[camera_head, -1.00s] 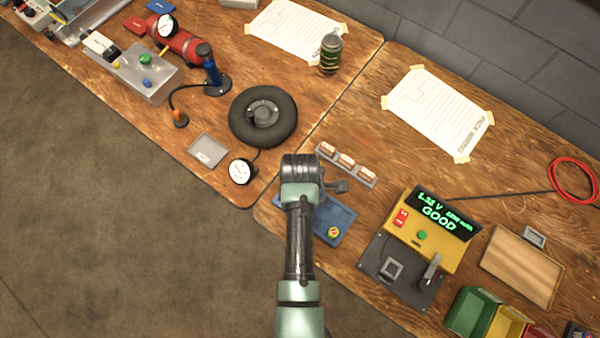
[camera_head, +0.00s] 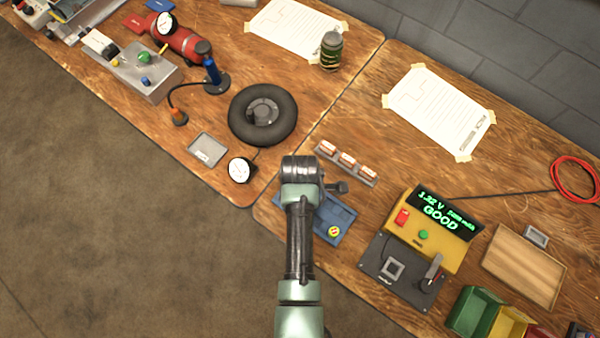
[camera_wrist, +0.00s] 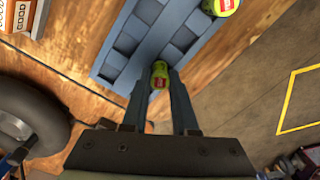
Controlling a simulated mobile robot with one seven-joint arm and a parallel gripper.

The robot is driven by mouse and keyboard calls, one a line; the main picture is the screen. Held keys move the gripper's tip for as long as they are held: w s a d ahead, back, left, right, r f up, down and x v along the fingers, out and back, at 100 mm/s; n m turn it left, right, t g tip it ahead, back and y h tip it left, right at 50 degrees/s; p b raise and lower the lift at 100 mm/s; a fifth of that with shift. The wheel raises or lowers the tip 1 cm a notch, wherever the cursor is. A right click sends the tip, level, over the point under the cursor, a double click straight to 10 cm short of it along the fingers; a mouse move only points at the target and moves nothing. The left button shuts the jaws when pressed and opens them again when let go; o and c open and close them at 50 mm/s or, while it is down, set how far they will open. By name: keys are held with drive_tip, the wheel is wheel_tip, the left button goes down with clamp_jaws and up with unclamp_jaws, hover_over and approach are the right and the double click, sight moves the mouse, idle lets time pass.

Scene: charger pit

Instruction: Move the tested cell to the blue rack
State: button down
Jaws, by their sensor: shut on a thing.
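In the wrist view my gripper (camera_wrist: 160,78) is shut on a small green cell (camera_wrist: 159,69) with a red label. The blue rack (camera_wrist: 125,62) lies just beyond and below the fingertips; it has square pockets, and those in clear view look empty. The gap between the held cell and the rack cannot be judged. Another green cell (camera_wrist: 222,6) sits at the rack's far right end. In the head view my arm hides the gripper, the held cell and part of the blue rack (camera_head: 345,215); the cell at its right end shows there.
The yellow tester (camera_head: 412,235) reads 1.32 V and GOOD; its square cradle (camera_head: 393,268) looks empty. A grey holder with red-and-white blocks (camera_head: 347,162) lies behind the rack. A black wheel (camera_head: 262,115) and a dial gauge (camera_head: 241,170) lie to the left. Coloured bins (camera_head: 475,312) stand front right.

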drive_tip(key=shift+f, duration=0.3)
idle(0.4)
drive_tip(key=c, duration=0.6)
unclamp_jaws()
drive_tip(key=shift+r, duration=0.1)
drive_tip(key=shift+r+p, duration=3.5)
drive_tip(key=shift+p, duration=0.15)
drive_tip(key=shift+f, duration=0.1)
